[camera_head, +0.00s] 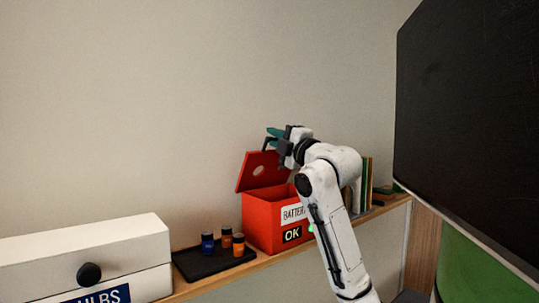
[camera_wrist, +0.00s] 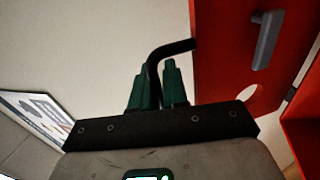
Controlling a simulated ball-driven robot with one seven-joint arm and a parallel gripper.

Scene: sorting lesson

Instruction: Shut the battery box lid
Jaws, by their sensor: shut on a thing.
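The red battery box (camera_head: 262,224) stands on the shelf, with a "BATTERY" label and an "OK" label on its front. Its red lid (camera_head: 247,180) is up, tilted back over the box, with a round hole; it also shows in the wrist view (camera_wrist: 218,75) with a grey handle (camera_wrist: 267,40). My gripper (camera_wrist: 155,68) has green fingers shut on a black bent rod (camera_wrist: 155,62). The rod's far end is at the lid's edge in the wrist view; I cannot tell whether it touches. In the head view, my gripper (camera_head: 275,136) is just above the lid.
A black tray (camera_head: 190,266) with one blue and two orange batteries (camera_head: 239,245) lies left of the box. A white box (camera_head: 90,245) with a black knob is further left. Books (camera_head: 366,182) stand behind my arm. A large dark screen (camera_head: 470,110) fills the right.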

